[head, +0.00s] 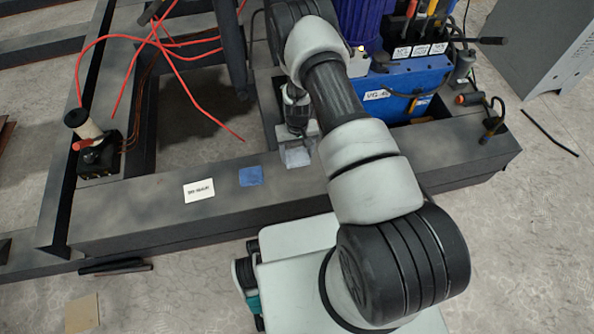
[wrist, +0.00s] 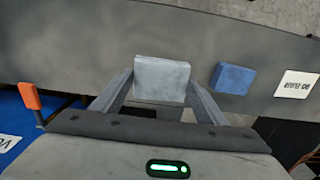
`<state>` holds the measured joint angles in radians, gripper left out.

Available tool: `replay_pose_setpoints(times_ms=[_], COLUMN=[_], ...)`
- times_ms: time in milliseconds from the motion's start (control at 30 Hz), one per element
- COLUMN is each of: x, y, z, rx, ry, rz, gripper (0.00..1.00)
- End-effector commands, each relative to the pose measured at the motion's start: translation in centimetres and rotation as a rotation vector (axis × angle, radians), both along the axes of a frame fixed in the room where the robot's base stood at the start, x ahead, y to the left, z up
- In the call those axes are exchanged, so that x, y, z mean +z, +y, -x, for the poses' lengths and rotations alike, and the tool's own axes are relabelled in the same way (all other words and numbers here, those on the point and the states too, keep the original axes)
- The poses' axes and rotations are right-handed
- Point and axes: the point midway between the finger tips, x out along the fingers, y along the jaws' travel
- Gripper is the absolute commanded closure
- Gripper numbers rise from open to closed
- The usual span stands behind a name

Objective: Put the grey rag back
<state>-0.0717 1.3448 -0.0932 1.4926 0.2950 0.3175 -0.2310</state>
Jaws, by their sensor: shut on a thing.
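The grey rag (head: 297,157) is a pale, flat-sided block at the dark beam's top, and it also shows in the wrist view (wrist: 162,76). My gripper (head: 298,143) is shut on it, with one finger along each side in the wrist view (wrist: 160,84). I cannot tell whether the rag touches the beam or hangs just above it. A blue rag (head: 250,176) lies on the beam to the left, clear of my gripper. A white label card (head: 199,191) lies further left; its print is too small to read.
A blue tool box (head: 405,95) with several upright tools stands right of my arm. Orange-handled tools (head: 480,105) sit at the beam's right end. A spool on a black device (head: 90,140) and loose red cables (head: 165,45) are at the left. The beam (head: 130,215) is bare in front.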

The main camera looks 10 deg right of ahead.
Motion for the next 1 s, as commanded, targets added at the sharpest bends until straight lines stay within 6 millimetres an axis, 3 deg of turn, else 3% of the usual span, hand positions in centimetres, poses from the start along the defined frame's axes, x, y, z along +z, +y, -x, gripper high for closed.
replay_pose_setpoints(times_ms=[100, 367, 533, 933, 967, 1000], x=[-2.6, -4.7, -7.2, -7.7, -7.7, -7.7], y=[0.0, 0.0, 0.0, 0.0, 0.0, 0.0], z=[0.1, 0.0, 0.0, 0.0, 0.0, 0.0], rx=[0.000, 0.000, -0.001, -0.001, -0.001, -0.001], ry=[0.001, 0.000, 0.000, 0.000, -0.001, -0.001], rz=[0.001, 0.000, 0.000, 0.000, 0.000, 0.000], gripper=[0.51, 0.51, 0.51, 0.51, 0.32, 0.25])
